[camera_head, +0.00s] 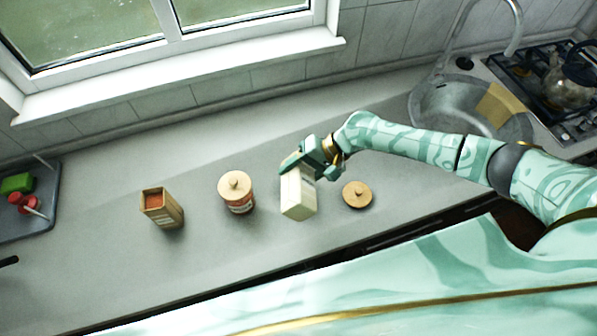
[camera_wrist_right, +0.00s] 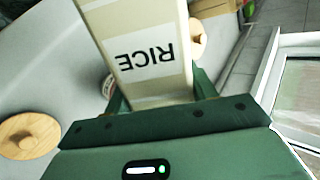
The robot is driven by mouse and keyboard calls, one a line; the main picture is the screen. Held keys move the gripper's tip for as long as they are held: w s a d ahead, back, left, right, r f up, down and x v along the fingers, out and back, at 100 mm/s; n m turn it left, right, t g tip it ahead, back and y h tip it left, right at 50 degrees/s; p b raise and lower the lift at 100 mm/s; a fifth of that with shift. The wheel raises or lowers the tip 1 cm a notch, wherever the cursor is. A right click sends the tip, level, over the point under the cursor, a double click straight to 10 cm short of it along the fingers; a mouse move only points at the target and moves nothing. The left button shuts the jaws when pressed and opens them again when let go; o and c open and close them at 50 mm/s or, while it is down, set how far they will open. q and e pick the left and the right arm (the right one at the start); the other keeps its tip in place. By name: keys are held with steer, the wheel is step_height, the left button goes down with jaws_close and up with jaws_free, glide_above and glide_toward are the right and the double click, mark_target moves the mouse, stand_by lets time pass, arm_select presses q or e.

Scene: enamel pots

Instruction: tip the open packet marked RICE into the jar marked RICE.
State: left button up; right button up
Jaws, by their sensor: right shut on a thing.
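My right gripper (camera_head: 309,164) is shut on a cream packet (camera_head: 299,197). In the right wrist view the packet (camera_wrist_right: 143,28) shows a white label reading RICE, upside down. The packet is over the counter, left of a loose wooden lid (camera_head: 357,195); that lid also lies at the left of the wrist view (camera_wrist_right: 28,135). A small part of a pale, red-marked thing (camera_wrist_right: 109,86) shows behind the packet; I cannot tell if it is the RICE jar. No jar marked RICE is readable. The packet's mouth and any contents are hidden. My left gripper is out of view.
A lidded jar with a red label (camera_head: 238,191) stands left of the packet. A brown open packet with reddish contents (camera_head: 163,209) stands further left. A grey tray (camera_head: 40,222) is at the far left. The sink (camera_head: 440,98) and hob (camera_head: 548,110) are at the right.

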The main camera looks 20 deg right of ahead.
steer(key=shift+r+n+t+p, duration=0.3)
steer(key=shift+r+t+p, duration=0.2)
steer(key=shift+p, duration=0.55)
steer(key=shift+r+n+t+h+p, duration=0.1)
steer(key=shift+n+t+h+p, duration=0.25)
steer(key=shift+t+p, duration=0.35)
steer(key=shift+r+n+t+p, duration=0.15)
steer(key=shift+n+t+p, duration=0.1)
steer(key=shift+t+p, duration=0.4)
steer(key=shift+h+p, duration=0.25)
steer(key=shift+p, duration=0.1)
